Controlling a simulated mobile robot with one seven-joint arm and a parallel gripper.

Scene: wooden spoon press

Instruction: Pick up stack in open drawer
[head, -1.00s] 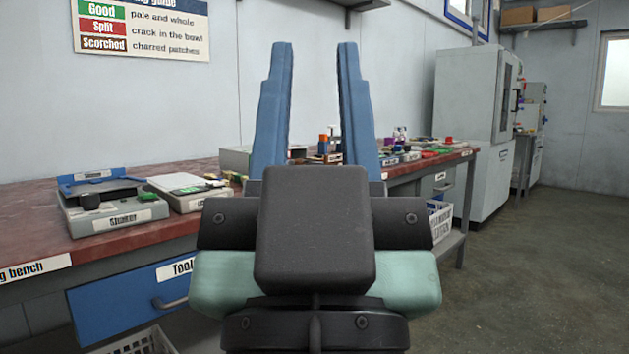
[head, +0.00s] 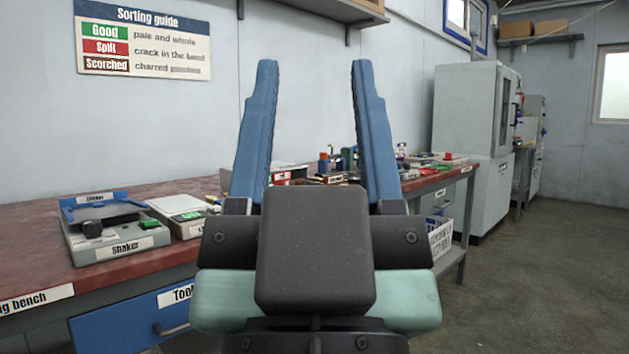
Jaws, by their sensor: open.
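No stack in an open drawer is visible in this view.
The red-topped bench (head: 25,235) runs along the wall with a shaker (head: 118,243), a scale (head: 180,205) and several small items further along. A white basket (head: 440,235) sits below it. A grey cabinet (head: 465,140) stands beyond. Floor at right is clear.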

